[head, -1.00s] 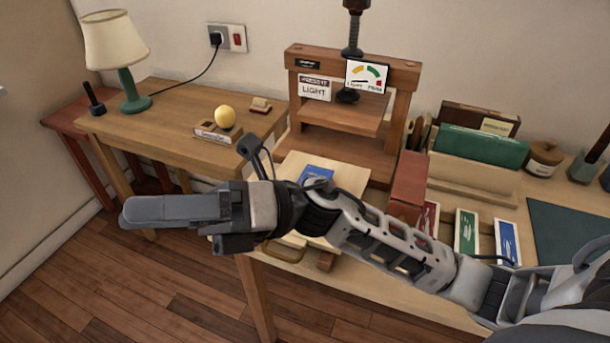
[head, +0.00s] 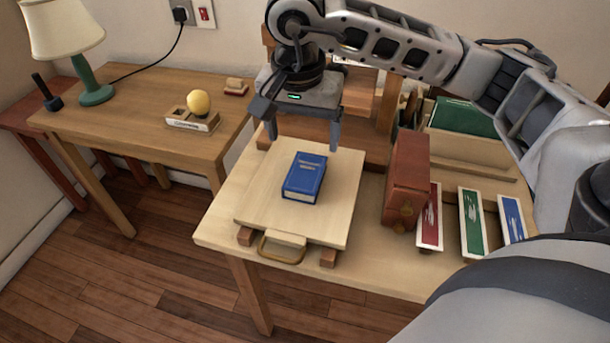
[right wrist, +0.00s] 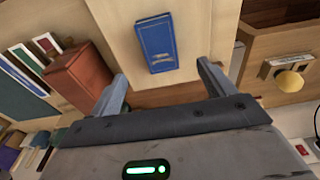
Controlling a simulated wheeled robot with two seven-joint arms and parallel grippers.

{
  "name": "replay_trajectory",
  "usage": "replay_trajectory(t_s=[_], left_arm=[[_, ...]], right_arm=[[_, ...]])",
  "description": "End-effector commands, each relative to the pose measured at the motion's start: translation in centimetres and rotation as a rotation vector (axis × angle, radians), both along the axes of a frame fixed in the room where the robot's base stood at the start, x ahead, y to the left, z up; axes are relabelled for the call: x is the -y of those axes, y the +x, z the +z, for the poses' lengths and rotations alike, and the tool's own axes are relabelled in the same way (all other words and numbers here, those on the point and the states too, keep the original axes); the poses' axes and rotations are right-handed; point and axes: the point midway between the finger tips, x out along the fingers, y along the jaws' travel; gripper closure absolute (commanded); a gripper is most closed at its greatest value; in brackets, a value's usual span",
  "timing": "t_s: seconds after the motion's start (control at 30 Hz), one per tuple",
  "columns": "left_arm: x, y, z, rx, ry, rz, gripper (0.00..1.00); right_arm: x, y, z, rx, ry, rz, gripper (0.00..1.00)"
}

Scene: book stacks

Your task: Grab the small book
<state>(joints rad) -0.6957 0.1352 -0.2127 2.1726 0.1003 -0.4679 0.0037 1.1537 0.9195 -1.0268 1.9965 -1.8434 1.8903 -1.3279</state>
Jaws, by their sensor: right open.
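The small blue book (head: 304,178) lies flat on a pale wooden board (head: 262,205) on the near table. My right gripper (head: 303,143) is open and points down, above and a little behind the book. Nothing is between its fingers. In the right wrist view the blue book (right wrist: 157,42) lies beyond the fingertips of the gripper (right wrist: 160,75), roughly centred between them and apart from both. My left gripper is not in view.
A reddish-brown box (head: 407,180) stands right of the board, beside red, green and blue cards (head: 471,222). A wooden press (head: 375,115) stands behind my arm. A side table (head: 130,105) at left holds a lamp (head: 62,35) and a yellow ball (head: 198,103).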

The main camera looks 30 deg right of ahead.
Motion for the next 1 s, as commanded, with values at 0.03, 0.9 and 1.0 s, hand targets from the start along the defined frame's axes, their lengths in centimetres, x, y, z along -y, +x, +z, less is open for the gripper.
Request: replay_trajectory(t_s=[0.03, 0.9, 1.0], left_arm=[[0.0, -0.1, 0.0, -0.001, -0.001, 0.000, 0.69], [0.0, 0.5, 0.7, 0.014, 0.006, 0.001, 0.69], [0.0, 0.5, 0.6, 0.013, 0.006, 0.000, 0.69]], right_arm=[[0.1, 0.0, -1.2, -0.005, 0.000, -0.001, 0.18], [1.1, 0.7, -9.7, 0.000, 0.003, -0.001, 0.18], [1.1, 0.7, -9.7, 0.000, 0.003, -0.001, 0.18]])
